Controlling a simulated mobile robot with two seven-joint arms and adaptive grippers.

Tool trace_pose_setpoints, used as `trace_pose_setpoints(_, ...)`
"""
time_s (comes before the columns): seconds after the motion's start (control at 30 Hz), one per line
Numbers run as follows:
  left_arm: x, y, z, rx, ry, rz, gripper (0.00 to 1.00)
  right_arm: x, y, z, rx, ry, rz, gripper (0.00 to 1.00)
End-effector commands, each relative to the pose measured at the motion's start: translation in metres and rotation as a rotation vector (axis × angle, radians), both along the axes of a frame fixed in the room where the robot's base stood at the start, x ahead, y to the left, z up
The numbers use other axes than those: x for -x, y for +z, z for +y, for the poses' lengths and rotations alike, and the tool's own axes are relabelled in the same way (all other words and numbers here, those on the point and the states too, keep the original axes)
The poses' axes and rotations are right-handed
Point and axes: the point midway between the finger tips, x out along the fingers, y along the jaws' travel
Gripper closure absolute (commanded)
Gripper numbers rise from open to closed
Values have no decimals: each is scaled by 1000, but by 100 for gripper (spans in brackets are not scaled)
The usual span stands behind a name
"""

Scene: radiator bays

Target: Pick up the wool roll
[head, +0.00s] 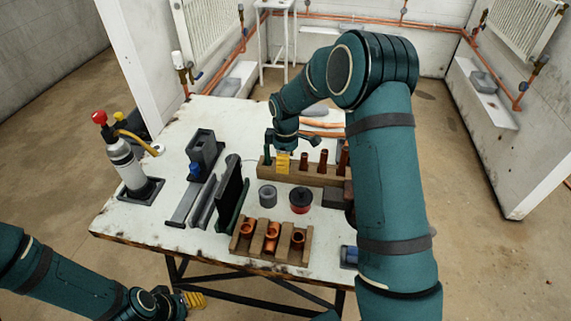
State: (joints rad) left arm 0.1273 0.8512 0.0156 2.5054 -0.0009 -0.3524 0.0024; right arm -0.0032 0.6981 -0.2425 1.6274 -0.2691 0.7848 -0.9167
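A short grey roll with a dark hole in its top, which looks like the wool roll (267,195), stands upright on the white table, left of a red-and-black round tin (300,199). My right gripper (283,162) reaches down beyond the roll, over the left part of a wooden rack (322,177). Its yellow fingertips are apart from the roll, and their opening is too small to make out. My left gripper (195,300) is low at the bottom edge, in front of the table and mostly hidden by its own arm.
A wooden block with copper fittings (271,255) lies in front of the roll. Dark upright plates (229,190) stand to its left. A gas bottle with a red knob (127,165) stands at the table's left. My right arm hides the table's right side.

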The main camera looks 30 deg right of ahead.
Motion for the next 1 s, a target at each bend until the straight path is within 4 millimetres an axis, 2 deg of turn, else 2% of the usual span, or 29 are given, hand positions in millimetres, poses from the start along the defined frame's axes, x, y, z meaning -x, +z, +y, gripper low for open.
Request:
trace_pose_setpoints(0.03,0,0,0,0,0,0,53,0,0,0,0,0,0,56)
trace_pose_setpoints(0.1,0,0,0,0,0,0,53,0,0,0,0,0,0,81)
trace_pose_setpoints(0.17,0,0,0,0,0,0,53,0,0,0,0,0,0,100)
trace_pose_setpoints(0.63,0,1,0,0,0,0,53,0,5,0,0,0,0,100)
trace_pose_setpoints(0.77,1,6,0,0,-1,2,53,-1,23,0,0,0,-4,100)
trace_pose_setpoints(1.0,3,16,0,1,-2,7,53,-1,70,0,0,0,-4,100)
